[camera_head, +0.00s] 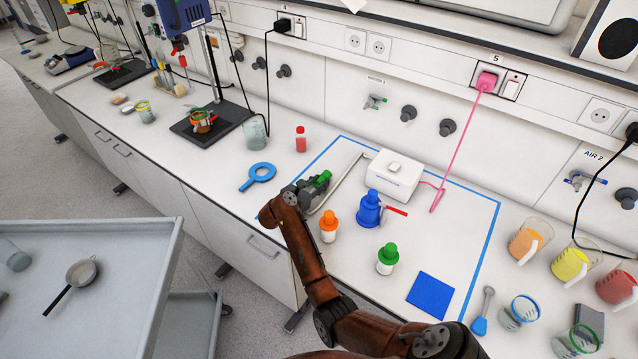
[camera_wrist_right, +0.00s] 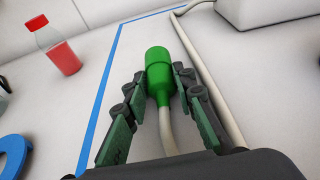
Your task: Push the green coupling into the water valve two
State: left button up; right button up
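The green coupling (camera_head: 322,180) is at the tip of my right gripper (camera_head: 309,187), above the bench inside the blue outline. In the wrist view the green coupling (camera_wrist_right: 159,75) sits between the two fingertips of my right gripper (camera_wrist_right: 160,80), which close on it from both sides. A pale hose (camera_wrist_right: 168,135) runs from its narrow end back between the fingers. A small wall valve with a greenish handle (camera_head: 374,102) is on the back panel, apart from the coupling; its label is too small to read surely. My left gripper is not in view.
A white box (camera_head: 393,176) stands behind and right of the gripper. An orange-capped bottle (camera_head: 328,226), a blue bottle (camera_head: 368,209) and a green-capped bottle (camera_head: 387,259) stand close by. A red bottle (camera_head: 301,139) and a blue ring (camera_head: 258,175) are to the left.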

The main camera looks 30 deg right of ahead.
grip_shut()
